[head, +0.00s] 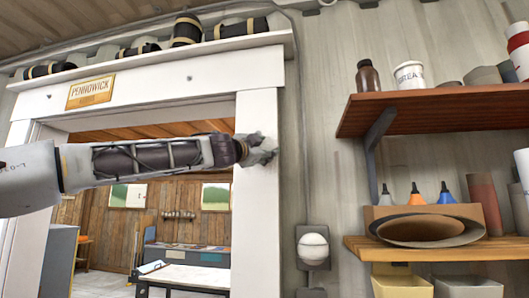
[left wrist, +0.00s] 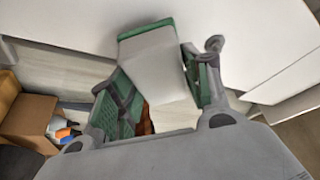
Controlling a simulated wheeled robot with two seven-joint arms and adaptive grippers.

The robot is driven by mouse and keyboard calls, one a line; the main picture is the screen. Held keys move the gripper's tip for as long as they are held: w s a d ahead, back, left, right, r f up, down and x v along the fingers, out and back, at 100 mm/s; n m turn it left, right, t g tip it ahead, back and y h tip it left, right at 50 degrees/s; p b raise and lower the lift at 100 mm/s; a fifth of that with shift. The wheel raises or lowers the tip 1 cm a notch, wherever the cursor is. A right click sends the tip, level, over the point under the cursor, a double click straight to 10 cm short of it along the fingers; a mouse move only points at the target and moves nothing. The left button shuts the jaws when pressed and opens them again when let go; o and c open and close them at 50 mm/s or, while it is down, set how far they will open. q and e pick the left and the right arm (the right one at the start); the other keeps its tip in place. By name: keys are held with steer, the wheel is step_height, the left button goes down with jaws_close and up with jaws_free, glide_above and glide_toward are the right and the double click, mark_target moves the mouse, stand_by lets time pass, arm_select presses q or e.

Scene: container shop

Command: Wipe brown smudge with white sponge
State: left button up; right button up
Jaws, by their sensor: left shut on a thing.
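My left gripper (head: 260,150) reaches in from the left in the head view, its fingers at the white right-hand post (head: 257,215) of the door frame. In the left wrist view the left gripper (left wrist: 160,95) is shut on the white sponge (left wrist: 158,68), a pale block with a green edge. The sponge is close to the white frame, but I cannot tell whether it touches. A small brown patch (left wrist: 147,120) shows just below the sponge between the fingers. It may be the brown smudge, mostly hidden. In the head view the gripper hides the sponge. My right gripper is not in view.
Wooden shelves (head: 440,122) with jars, pots and nozzle bottles jut from the wall on the right. A wall fitting (head: 313,248) sits between post and shelves. The doorway opens onto a room with a table (head: 185,276). Dark rolls lie on the ledge above.

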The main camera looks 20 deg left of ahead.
arm_select(q)
steer(key=shift+s+d, duration=0.25)
steer(key=shift+s, duration=0.75)
steer(key=shift+s+d, duration=0.25)
steer(key=shift+s, duration=0.75)
steer(key=s, duration=0.3)
steer(key=shift+d, duration=0.3)
steer(key=shift+a, duration=0.1)
